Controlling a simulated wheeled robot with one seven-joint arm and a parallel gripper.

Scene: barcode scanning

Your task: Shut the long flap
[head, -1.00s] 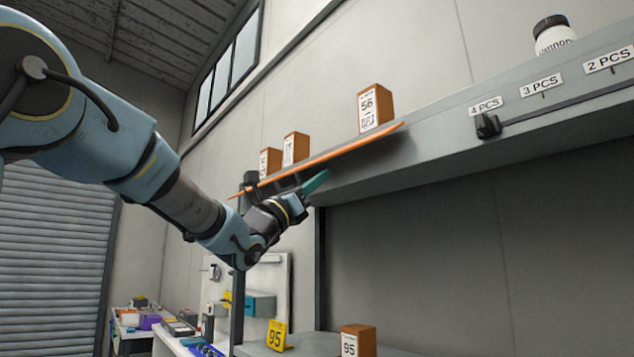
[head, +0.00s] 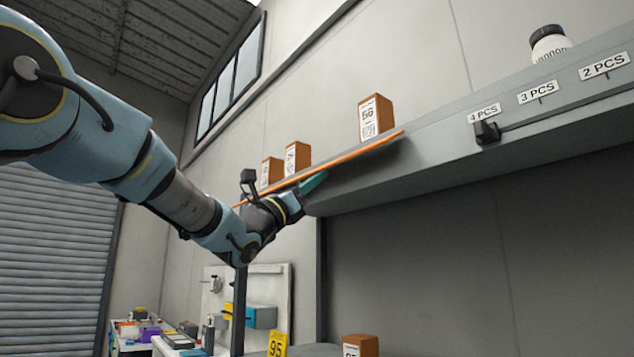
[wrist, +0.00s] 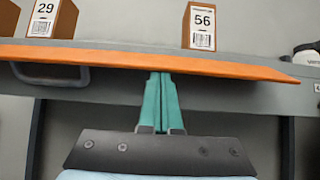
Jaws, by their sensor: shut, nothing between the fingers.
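The long flap shows as a thin orange-edged board (head: 352,155) along the front of the upper shelf in the head view. It slants up to the right there. In the wrist view the orange flap (wrist: 230,64) spans most of the picture width, with a grey handle (wrist: 48,80) below its left part. My gripper (head: 318,180) is shut and empty, its teal fingers just below the flap's edge. In the wrist view the closed fingertips (wrist: 160,76) meet the flap's lower edge near its middle. I cannot tell for sure whether they touch it.
Brown boxes stand on the shelf behind the flap, among them one marked 56 (head: 375,117). A grey ledge with PCS labels (head: 537,92) and a white jar (head: 549,43) lie to the right. A yellow 95 sign (head: 278,345) stands below. The space under the shelf is open.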

